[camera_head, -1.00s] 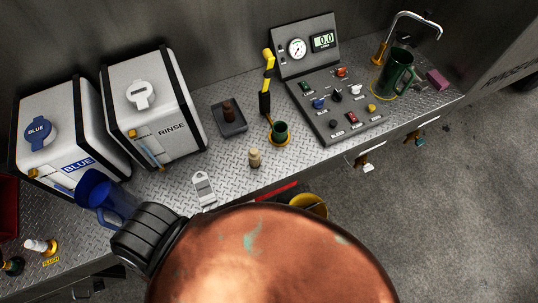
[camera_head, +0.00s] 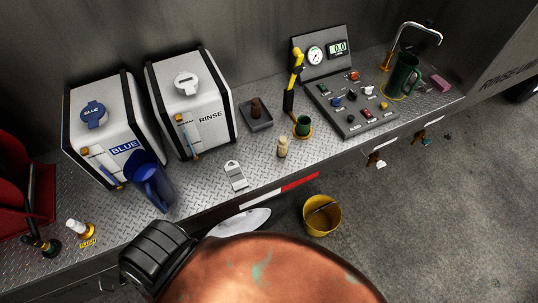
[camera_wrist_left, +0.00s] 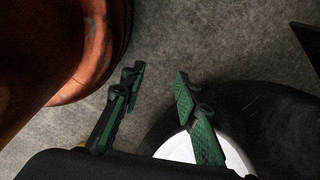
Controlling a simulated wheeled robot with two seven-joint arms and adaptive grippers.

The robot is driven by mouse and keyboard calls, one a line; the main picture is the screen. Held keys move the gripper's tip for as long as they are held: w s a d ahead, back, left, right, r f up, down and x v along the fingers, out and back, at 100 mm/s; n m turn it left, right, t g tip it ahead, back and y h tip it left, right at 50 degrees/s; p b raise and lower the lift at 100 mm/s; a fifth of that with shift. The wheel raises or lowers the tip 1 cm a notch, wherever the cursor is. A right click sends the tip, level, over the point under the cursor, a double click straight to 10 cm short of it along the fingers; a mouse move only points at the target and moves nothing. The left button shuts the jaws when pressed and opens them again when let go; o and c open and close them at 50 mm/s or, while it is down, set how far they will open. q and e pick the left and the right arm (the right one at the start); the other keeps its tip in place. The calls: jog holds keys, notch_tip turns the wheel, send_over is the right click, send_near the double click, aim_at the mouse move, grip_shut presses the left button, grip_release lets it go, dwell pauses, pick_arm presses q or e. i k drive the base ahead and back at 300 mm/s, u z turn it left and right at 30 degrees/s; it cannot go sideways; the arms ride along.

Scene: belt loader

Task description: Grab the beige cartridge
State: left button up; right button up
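The beige cartridge (camera_head: 282,148) is a small pale cylinder with a narrower top. My left gripper (camera_wrist_left: 158,75) shows only in the left wrist view. Its two green-padded fingers are apart with nothing between them, above grey floor. The cartridge is not in that wrist view. Neither gripper shows in the head view.
BLUE and RINSE tanks (camera_head: 208,135) and a blue jug (camera_head: 150,182) stand left. A control panel (camera_head: 360,110) is right. A yellow bucket (camera_head: 322,222) sits below the bench.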

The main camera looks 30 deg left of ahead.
aim_at(282, 143)
jog(key=u, duration=1)
jog(key=i, duration=0.15)
jog(key=z, duration=0.05)
